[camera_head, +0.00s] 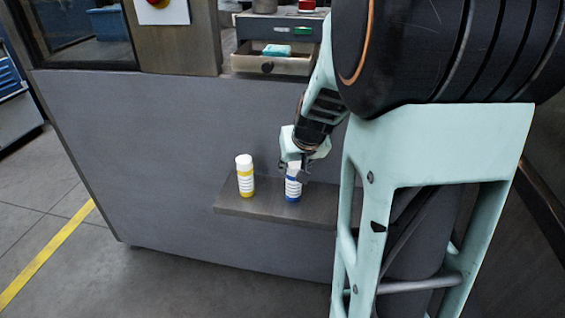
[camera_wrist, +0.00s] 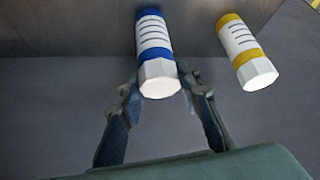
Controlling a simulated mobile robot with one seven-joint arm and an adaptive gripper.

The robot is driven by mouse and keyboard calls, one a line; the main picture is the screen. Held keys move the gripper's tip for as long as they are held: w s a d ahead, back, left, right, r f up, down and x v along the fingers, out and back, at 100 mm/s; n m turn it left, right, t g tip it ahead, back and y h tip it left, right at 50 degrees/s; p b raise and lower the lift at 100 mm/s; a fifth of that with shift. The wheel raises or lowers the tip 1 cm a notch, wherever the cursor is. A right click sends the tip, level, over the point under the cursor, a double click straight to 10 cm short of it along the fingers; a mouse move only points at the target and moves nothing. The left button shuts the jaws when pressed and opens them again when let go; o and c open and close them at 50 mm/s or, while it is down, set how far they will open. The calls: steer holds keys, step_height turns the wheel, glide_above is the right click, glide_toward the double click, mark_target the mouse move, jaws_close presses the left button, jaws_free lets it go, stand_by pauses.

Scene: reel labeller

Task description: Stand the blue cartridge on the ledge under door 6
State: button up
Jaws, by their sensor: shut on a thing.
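The blue cartridge (camera_head: 293,188), white with blue bands, stands upright on the ledge (camera_head: 262,208) on the front of the grey cabinet. It also shows in the wrist view (camera_wrist: 155,42), with its white cap toward the camera. My gripper (camera_head: 297,168) is at the cartridge's top from above, and its two fingers (camera_wrist: 160,95) are on either side of the cap end, shut on it. In the head view the gripper hides part of the cap. No door number is readable in either view.
A yellow-banded cartridge (camera_head: 245,176) stands on the same ledge to the left, apart from the blue one; the wrist view shows it too (camera_wrist: 245,52). Above is an open drawer (camera_head: 272,65) with a teal item (camera_head: 277,50) in it. The ledge's left end is bare.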

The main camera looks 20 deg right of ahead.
steer(key=shift+f, duration=0.15)
steer(key=o, duration=1.3)
steer(key=shift+c, duration=0.2)
